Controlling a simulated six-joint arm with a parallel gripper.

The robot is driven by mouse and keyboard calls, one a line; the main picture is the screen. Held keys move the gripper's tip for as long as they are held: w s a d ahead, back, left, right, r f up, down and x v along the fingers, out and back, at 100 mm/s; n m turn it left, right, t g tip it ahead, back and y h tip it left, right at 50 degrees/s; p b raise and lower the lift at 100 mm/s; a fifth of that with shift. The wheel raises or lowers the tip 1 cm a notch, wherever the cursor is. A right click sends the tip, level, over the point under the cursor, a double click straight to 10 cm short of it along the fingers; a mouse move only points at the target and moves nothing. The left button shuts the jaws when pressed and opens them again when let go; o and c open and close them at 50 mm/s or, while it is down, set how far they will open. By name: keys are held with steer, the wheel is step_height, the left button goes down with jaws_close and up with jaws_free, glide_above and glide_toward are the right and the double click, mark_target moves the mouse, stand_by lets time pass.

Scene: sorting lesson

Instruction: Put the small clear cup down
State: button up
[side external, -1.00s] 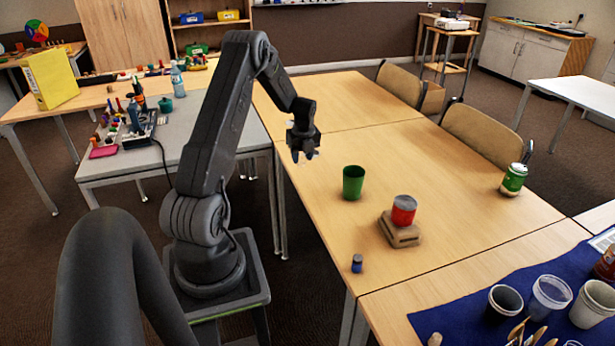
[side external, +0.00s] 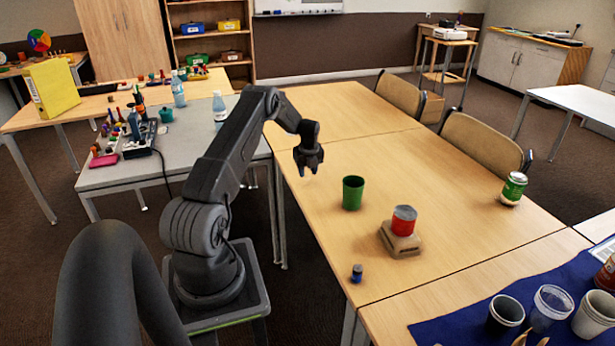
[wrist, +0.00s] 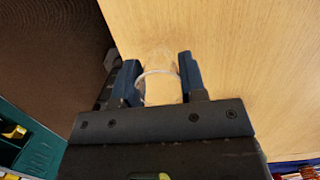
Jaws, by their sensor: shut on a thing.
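The small clear cup (wrist: 160,80) shows in the wrist view, between the two dark blue fingers of my gripper (wrist: 159,74). My gripper is shut on it, one finger on each side. The cup is see-through, with a pale rim band, and wood-coloured table shows behind it. In the side external view my gripper (side external: 309,166) points down over the left part of the wooden table (side external: 335,265), left of and beyond the green cup. There the clear cup is too faint to make out, and I cannot tell whether it touches the table.
A green cup (side external: 352,193) stands right of my gripper. A red can (side external: 403,219) sits on a wooden block (side external: 397,241). A small blue bottle (side external: 357,273) and a green can (side external: 513,187) also stand there. A blue cloth (side external: 447,328) holds several cups. The table's far middle is clear.

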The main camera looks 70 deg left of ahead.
steer(key=shift+f, duration=1.15)
steer(key=shift+f, duration=0.15)
steer(key=o, duration=0.9)
